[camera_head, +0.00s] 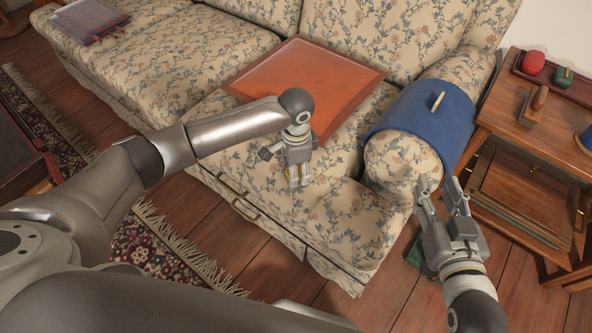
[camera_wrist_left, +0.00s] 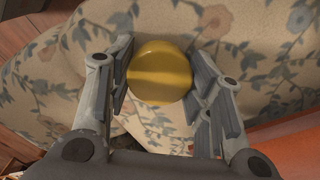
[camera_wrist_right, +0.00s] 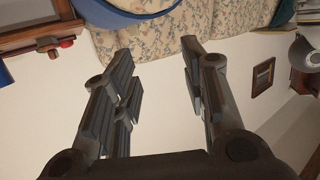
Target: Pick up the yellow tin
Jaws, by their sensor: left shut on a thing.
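The yellow tin (camera_wrist_left: 160,72) shows its round, shiny top in the left wrist view, between the two fingers of my left gripper (camera_wrist_left: 162,88). My left gripper is shut on the tin. In the head view this gripper (camera_head: 298,178) points down at the front of the flowered sofa seat and mostly hides the tin. I cannot tell whether the tin touches the seat. My right gripper (camera_head: 440,190) is open and empty, in front of the sofa's right arm; its spread fingers (camera_wrist_right: 158,75) also show in the right wrist view.
An orange-red board (camera_head: 305,72) lies on the sofa seat behind my left gripper. A blue cloth (camera_head: 415,122) with a small tan piece (camera_head: 437,102) covers the sofa arm. A wooden side table (camera_head: 500,103) at right holds red and green items. Bare seat lies left of the board.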

